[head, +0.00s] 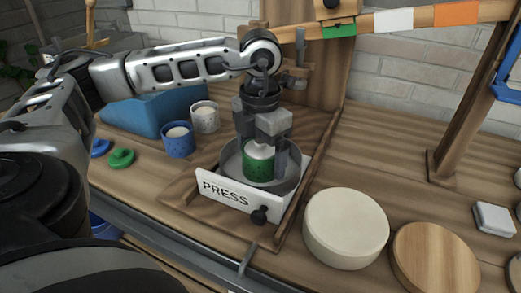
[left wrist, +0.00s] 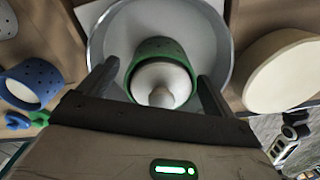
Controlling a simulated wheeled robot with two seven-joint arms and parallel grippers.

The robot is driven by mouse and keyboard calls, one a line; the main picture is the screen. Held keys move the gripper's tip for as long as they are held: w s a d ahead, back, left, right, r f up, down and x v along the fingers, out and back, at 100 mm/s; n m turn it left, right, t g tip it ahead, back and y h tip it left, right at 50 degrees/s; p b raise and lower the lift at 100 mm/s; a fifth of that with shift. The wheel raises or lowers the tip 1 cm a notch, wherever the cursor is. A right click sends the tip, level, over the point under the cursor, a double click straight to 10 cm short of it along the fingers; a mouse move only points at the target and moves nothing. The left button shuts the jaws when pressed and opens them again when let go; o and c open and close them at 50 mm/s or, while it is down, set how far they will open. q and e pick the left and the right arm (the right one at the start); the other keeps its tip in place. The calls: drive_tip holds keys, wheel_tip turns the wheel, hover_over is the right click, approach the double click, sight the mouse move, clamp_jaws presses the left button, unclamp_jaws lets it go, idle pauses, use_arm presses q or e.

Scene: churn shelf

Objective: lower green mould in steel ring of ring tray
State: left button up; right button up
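The green mould (head: 257,168) stands upright inside the steel ring (head: 294,177), with a pale domed filling and a knob on top. The wrist view shows the mould (left wrist: 150,48) within the ring (left wrist: 222,45), with space around it. The ring sits in the wooden ring tray (head: 180,197) behind a white PRESS plate (head: 222,194). My left gripper (head: 262,160) points down over the mould, one finger on each side. Its fingers look spread with a small gap to the mould. The mould's base is hidden. My right gripper is not in view.
A blue mould (head: 178,140) and a white speckled mould (head: 205,117) stand left of the tray, near a blue wedge (head: 150,112). A cream round block (head: 346,228) and a wooden disc (head: 435,262) lie to the right. A wooden post stands behind the tray.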

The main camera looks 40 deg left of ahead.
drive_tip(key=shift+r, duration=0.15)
use_arm(q)
wheel_tip(320, 180, up, 16)
drive_tip(key=p, duration=0.3)
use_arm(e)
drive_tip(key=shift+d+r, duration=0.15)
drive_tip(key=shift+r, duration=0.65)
